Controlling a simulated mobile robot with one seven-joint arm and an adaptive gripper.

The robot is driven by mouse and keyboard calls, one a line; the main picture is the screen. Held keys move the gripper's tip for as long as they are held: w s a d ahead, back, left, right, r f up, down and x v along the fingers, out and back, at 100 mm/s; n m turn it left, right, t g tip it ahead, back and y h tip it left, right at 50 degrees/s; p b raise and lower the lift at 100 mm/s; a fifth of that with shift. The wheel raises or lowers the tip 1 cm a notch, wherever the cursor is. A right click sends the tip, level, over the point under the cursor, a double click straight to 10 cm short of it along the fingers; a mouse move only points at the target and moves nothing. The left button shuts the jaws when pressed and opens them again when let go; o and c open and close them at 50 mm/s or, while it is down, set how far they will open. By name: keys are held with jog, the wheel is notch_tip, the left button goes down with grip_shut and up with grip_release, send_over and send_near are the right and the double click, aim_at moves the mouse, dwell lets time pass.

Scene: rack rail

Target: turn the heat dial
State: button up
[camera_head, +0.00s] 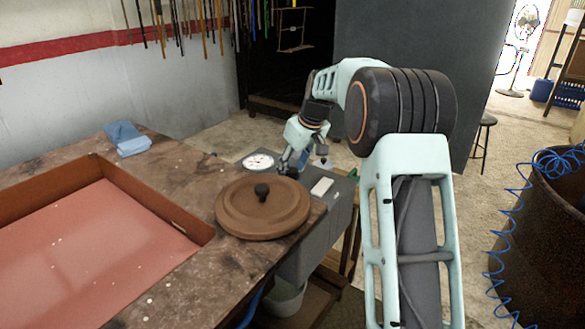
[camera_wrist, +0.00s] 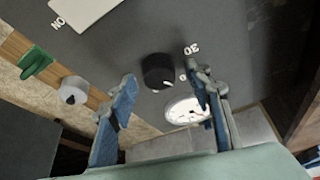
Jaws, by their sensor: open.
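The heat dial appears to be the round black knob (camera_wrist: 158,72) on a grey panel, in the wrist view. It has a white mark on its lower right edge, and "30" is printed up and right of it. My gripper (camera_wrist: 164,82) is open, its two blue-padded fingers on either side of the knob in the picture, with visible gaps. I cannot tell whether the fingertips reach down to its height. In the head view my gripper (camera_head: 291,170) hangs over the grey box (camera_head: 318,225); the knob there is mostly hidden by the fingers.
A round white gauge (camera_head: 258,161) lies beside my gripper, partly behind a finger in the wrist view. A white switch plate (camera_head: 322,187) is on the box. A brown round lid (camera_head: 262,207) with a knob stands close by. A blue cloth (camera_head: 126,138) lies on the bench.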

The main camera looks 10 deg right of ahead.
jog(key=shift+c, duration=0.2)
jog(key=c, duration=1.1)
jog(key=m+p, duration=0.1)
jog(key=m, duration=0.1)
jog(key=m+h+p, duration=0.2)
jog(key=m, duration=0.1)
jog(key=shift+s+a+r+m, duration=0.1)
jog(key=shift+a+r+m, duration=0.05)
jog(key=shift+a+m, duration=0.15)
jog(key=m+h+p, duration=0.1)
jog(key=m+p, duration=0.1)
jog(key=m, duration=0.1)
jog(key=shift+m+h+p, duration=0.7)
jog(key=shift+m+p, duration=0.15)
jog(key=shift+m, duration=0.75)
jog(key=shift+f, duration=0.2)
